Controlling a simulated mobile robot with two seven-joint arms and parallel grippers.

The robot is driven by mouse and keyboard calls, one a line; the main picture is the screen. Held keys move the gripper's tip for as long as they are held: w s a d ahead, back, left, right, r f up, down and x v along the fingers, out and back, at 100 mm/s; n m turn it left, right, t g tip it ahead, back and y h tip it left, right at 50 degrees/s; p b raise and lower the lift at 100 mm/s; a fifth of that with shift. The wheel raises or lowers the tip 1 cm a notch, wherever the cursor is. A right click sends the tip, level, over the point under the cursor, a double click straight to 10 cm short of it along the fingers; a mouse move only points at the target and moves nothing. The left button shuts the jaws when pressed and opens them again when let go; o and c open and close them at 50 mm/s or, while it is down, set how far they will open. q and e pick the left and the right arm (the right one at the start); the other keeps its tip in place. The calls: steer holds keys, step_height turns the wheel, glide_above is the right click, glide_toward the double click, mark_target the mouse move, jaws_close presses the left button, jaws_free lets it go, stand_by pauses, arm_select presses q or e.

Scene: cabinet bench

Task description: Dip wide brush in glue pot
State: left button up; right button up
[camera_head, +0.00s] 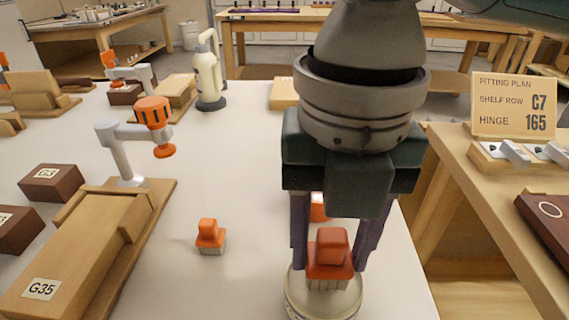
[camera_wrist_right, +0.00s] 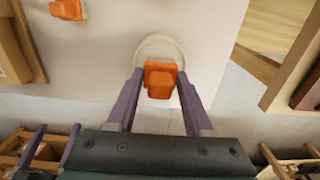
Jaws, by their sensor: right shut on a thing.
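My right gripper (camera_head: 335,255) is shut on an orange-handled brush (camera_head: 330,252) with pale bristles, one finger on each side of it. The brush is upright over the mouth of the round, pale glue pot (camera_head: 293,300). Its bristles overlap the pot's opening; I cannot tell whether they touch the glue. In the right wrist view, the brush (camera_wrist_right: 160,78) sits between the purple fingers in front of the pot's rim (camera_wrist_right: 147,45). A smaller orange brush (camera_head: 210,236) stands on the white table to the left. My left gripper is out of view.
A wooden block marked G35 (camera_head: 70,250) lies in a fixture with an orange-knobbed clamp (camera_head: 153,113) at left. Dark G3 blocks (camera_head: 50,182) sit beyond it. A cream bottle (camera_head: 207,80) stands farther back. An orange piece (camera_head: 318,207) shows behind the held brush.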

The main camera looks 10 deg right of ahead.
mark_target(333, 235)
steer(key=shift+f, duration=0.55)
stand_by(0.4)
stand_by(0.5)
steer(key=shift+f, duration=0.1)
stand_by(0.8)
stand_by(0.6)
step_height(333, 235, up, 7)
steer(key=p, duration=0.9)
stand_by(0.6)
